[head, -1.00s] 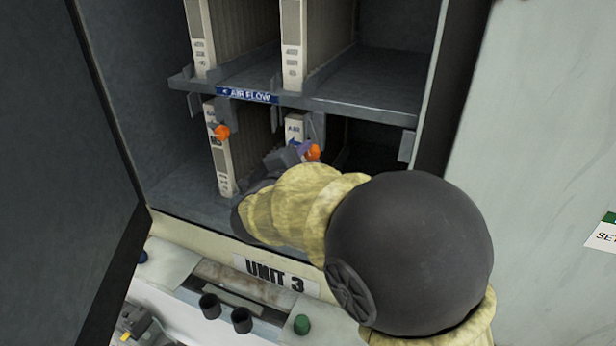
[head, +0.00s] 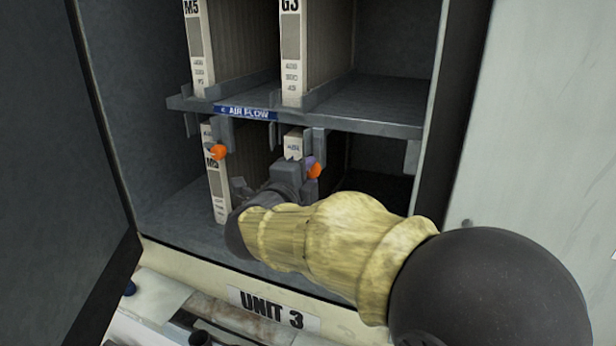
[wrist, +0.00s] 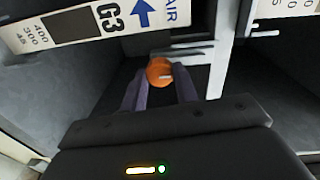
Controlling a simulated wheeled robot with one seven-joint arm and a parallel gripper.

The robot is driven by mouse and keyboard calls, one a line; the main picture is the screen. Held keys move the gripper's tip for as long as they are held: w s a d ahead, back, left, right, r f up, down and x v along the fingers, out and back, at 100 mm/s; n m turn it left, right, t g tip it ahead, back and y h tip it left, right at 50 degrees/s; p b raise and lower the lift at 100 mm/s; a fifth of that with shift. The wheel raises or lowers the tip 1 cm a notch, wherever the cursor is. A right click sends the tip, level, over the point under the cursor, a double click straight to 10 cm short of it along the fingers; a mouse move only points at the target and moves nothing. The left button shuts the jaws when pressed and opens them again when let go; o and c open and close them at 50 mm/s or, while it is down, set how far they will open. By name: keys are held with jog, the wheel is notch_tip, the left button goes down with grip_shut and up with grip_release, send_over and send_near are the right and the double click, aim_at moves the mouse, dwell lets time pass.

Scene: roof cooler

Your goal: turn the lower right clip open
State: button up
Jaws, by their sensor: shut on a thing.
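The lower right clip, an orange knob (head: 314,171), sits under the middle shelf beside the lower right filter (head: 293,143). The knob also shows in the wrist view (wrist: 160,71), between the tips of my purple-grey fingers. My gripper (wrist: 160,82) is shut on this knob. In the head view my gripper (head: 309,163) is at the knob, and my wrist and arm hide most of the filter. The wrist view shows that filter's front (wrist: 90,22), marked G3 with a blue arrow. How far the clip is turned is unclear.
Another orange clip (head: 218,152) stands at the lower left filter (head: 216,185), left of my gripper. The middle shelf (head: 365,117) with its AIR FLOW label is just above. The lower right bay (head: 375,180) looks empty and dark. An open door (head: 60,150) stands at left.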

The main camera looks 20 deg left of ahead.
jog(key=o, duration=1)
jog(key=shift+c, duration=0.2)
jog(key=s+a+b, duration=0.1)
jog(key=s, duration=1.6)
jog(key=shift+s+r+b, duration=0.2)
jog(key=shift+r+b, duration=0.15)
jog(key=shift+a, duration=0.1)
